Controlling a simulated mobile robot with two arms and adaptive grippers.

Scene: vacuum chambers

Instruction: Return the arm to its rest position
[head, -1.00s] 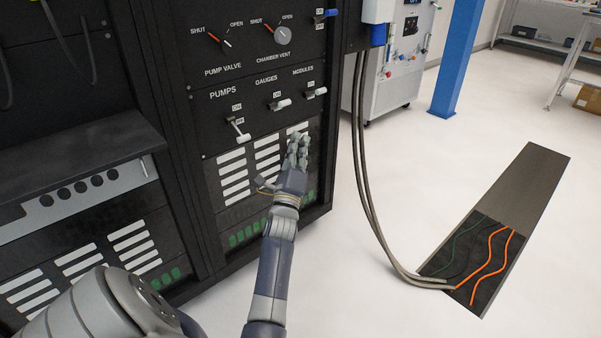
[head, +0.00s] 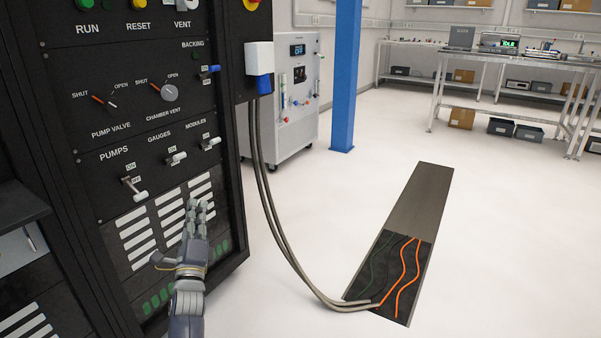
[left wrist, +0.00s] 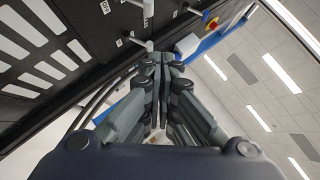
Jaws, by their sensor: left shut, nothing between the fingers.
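My left gripper (head: 197,208) is in front of the black control rack (head: 75,235), just below the row of toggle switches. It is shut with nothing between its fingers. The left wrist view shows its fingers (left wrist: 163,75) together, with the rack's switches beyond them. The PUMPS switch (head: 137,190), the GAUGES switch (head: 177,158) and the MODULES switch (head: 209,143) are above the gripper and apart from it in the head view. My right gripper is not in view.
Two grey hoses (head: 268,205) hang from the rack to an open floor trench (head: 390,275) with orange and green cables. A white wheeled cabinet (head: 288,95) and a blue post (head: 346,75) stand behind. The floor (head: 510,220) at right is clear.

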